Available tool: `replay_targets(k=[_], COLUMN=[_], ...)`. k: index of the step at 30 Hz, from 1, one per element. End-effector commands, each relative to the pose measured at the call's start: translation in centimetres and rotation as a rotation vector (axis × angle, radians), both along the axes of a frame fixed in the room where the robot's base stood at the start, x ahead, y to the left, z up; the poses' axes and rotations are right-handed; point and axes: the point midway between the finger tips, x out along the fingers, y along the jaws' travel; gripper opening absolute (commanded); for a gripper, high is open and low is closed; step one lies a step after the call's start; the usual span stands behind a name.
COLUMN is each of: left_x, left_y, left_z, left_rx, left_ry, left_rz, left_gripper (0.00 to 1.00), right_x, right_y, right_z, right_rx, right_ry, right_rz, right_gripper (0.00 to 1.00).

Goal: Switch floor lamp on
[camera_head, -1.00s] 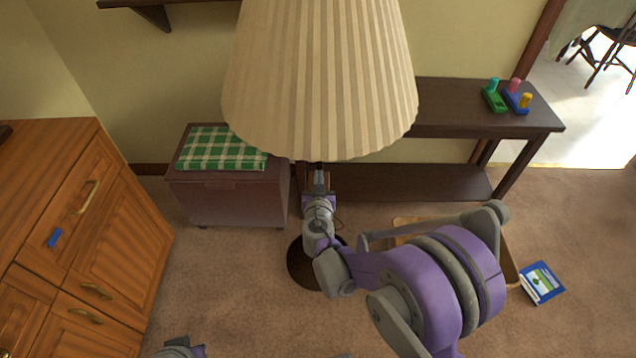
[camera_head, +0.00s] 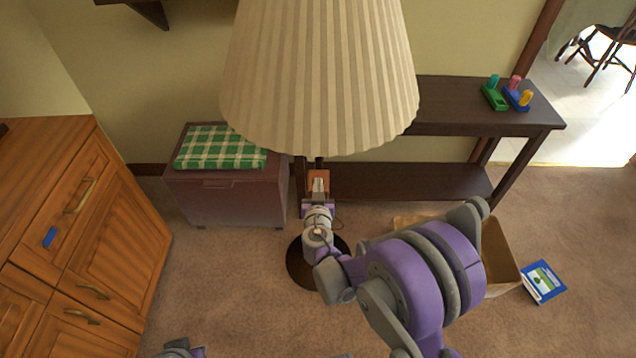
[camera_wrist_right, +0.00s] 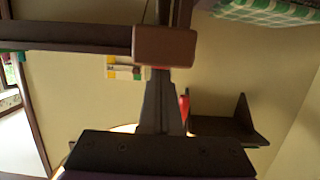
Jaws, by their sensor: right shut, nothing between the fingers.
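The floor lamp has a large pleated cream shade (camera_head: 320,85) in the middle of the head view. Its round dark base (camera_head: 300,268) stands on the carpet. Most of the pole is hidden behind my right gripper (camera_head: 318,180), which is just under the shade, close to the pole. Its dark fingers (camera_wrist_right: 162,85) are shut and empty in the right wrist view. I cannot tell whether they touch the lamp. No switch can be made out. Only a small piece of my left arm shows at the bottom edge of the head view; its gripper is out of view.
A dark console table (camera_head: 470,103) with colored toys (camera_head: 507,96) stands behind right. A chest with a green checked cushion (camera_head: 222,148) is behind left, a wooden cabinet (camera_head: 100,215) at left. A box (camera_head: 500,258) and a blue book (camera_head: 543,282) are on the carpet.

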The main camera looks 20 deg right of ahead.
Motion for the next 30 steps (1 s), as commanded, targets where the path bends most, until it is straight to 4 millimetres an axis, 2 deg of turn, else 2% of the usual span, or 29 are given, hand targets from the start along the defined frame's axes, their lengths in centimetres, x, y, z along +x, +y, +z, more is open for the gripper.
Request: replay_targets(k=[3, 7, 14, 15, 21, 25, 30], left_x=[0.0, -0.1, -0.6, -0.5, -0.6, -0.6, -0.6], left_y=[0.0, 0.0, 0.0, 0.0, 0.0, 0.0, 0.0], left_z=[0.0, 0.8, 4.8, 4.5, 5.0, 5.3, 5.5], left_rx=[0.0, 0.0, 0.0, 0.0, 0.0, 0.0, 0.0], left_ry=[0.0, -0.002, -0.015, -0.014, -0.016, -0.017, -0.018], left_rz=[0.0, 0.0, 0.0, 0.0, 0.0, 0.0, 0.0], left_gripper=[0.0, 0.0, 0.0, 0.0, 0.0, 0.0, 0.0], right_x=[0.1, 0.1, 0.2, -1.1, -5.4, -7.4, -8.7], right_y=[0.0, -0.1, -0.1, 0.3, 1.6, 2.1, 2.4], right_z=[-0.3, 0.7, 5.2, 4.9, 5.8, 6.2, 6.5], right_rx=[0.008, 0.007, 0.004, 0.003, 0.003, 0.003, 0.001], right_ry=[0.002, 0.0, -0.005, -0.004, -0.003, -0.003, -0.002], right_rz=[-0.002, -0.003, -0.001, 0.001, 0.002, 0.002, 0.0], right_gripper=[0.0, 0.0, 0.0, 0.0, 0.0, 0.0, 0.0])
